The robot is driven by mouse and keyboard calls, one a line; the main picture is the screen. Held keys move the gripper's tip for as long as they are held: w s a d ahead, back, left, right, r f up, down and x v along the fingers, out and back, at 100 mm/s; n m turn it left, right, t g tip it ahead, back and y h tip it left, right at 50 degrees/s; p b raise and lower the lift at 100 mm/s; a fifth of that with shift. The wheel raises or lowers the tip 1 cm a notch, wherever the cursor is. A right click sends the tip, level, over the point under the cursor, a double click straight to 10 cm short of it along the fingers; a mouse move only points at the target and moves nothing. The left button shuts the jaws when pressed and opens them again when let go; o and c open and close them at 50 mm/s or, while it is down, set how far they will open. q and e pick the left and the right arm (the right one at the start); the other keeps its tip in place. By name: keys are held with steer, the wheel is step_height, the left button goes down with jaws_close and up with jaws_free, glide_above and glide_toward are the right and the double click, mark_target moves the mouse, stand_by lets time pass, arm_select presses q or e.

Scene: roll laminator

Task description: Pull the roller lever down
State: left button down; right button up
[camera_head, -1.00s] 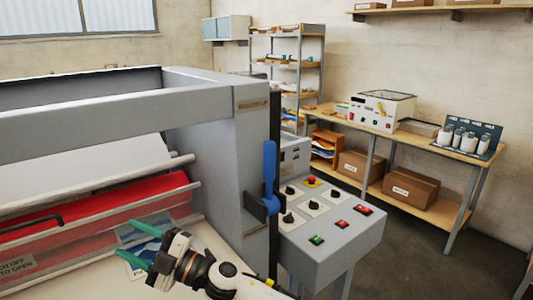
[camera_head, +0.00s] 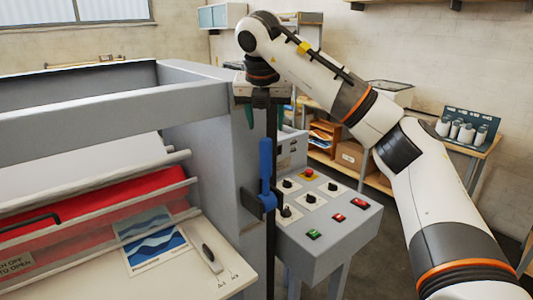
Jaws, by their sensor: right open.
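The roller lever (camera_head: 266,163) is a blue handle standing upright on the right end of the grey laminator (camera_head: 200,160), beside a dark vertical post. Its blue pivot is at its lower end. My right gripper (camera_head: 263,115) points down above the lever, apart from it in the picture. My left gripper is out of view.
A control panel (camera_head: 330,225) with knobs and red and green buttons stands right of the lever. A workbench (camera_head: 470,158) stands behind, partly hidden by my right arm.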

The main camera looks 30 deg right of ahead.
mark_target(267, 154)
steer(key=p+x, duration=0.2)
steer(key=x, duration=0.8)
steer(key=shift+w+a, duration=0.1)
steer(key=shift+w+f, duration=0.25)
steer(key=shift+f, duration=0.6)
steer(key=shift+c, duration=0.3)
jaws_close()
